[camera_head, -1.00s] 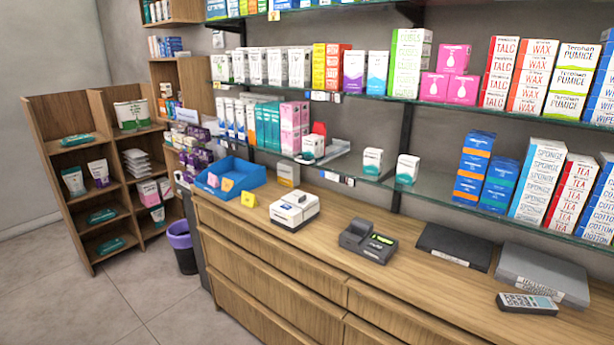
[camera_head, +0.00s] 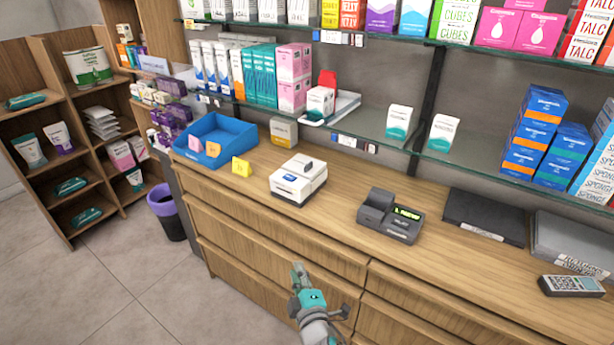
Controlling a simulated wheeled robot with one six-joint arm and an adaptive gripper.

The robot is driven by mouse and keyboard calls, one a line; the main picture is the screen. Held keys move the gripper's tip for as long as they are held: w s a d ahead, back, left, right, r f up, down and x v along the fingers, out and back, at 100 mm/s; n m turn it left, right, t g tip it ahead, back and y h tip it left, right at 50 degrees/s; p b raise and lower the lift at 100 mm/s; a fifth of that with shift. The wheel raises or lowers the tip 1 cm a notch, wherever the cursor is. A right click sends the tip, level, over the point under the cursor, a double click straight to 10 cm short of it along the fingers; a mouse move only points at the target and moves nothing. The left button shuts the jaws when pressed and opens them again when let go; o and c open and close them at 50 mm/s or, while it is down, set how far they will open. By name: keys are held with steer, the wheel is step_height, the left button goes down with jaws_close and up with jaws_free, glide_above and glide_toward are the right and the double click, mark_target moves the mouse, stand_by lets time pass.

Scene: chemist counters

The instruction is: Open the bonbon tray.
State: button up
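No label that I can read names a bonbon tray, so I cannot tell which thing it is. The wooden counter has several drawers, all shut; one wide drawer front (camera_head: 240,225) is left of my arm, and another (camera_head: 410,308) is at the lower right. A blue open-topped tray (camera_head: 216,137) stands on the counter's left end. My arm, grey and teal, rises from the bottom edge in front of the drawers. Its end, my gripper (camera_head: 298,272), looks small and end-on, and its fingers cannot be made out clearly. I see nothing held.
On the counter are a white box-shaped device (camera_head: 298,181), a card terminal (camera_head: 390,215), a black flat case (camera_head: 485,217), a grey flat case (camera_head: 575,240) and a remote-like keypad (camera_head: 571,285). Glass shelves hang above. A purple-rimmed bin (camera_head: 167,211) stands left; the floor before it is clear.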

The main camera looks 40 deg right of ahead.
steer(key=w+d+r+h, duration=0.4)
steer(key=w+d+r, duration=0.3)
steer(key=w+r, duration=0.4)
steer(key=g+h, duration=0.2)
steer(key=h, duration=0.3)
glide_toward(307, 123)
steer(key=x, duration=1)
steer(key=shift+w+d+f, duration=0.1)
steer(key=shift+w+d, duration=0.05)
steer(key=shift+w, duration=0.1)
jaws_close()
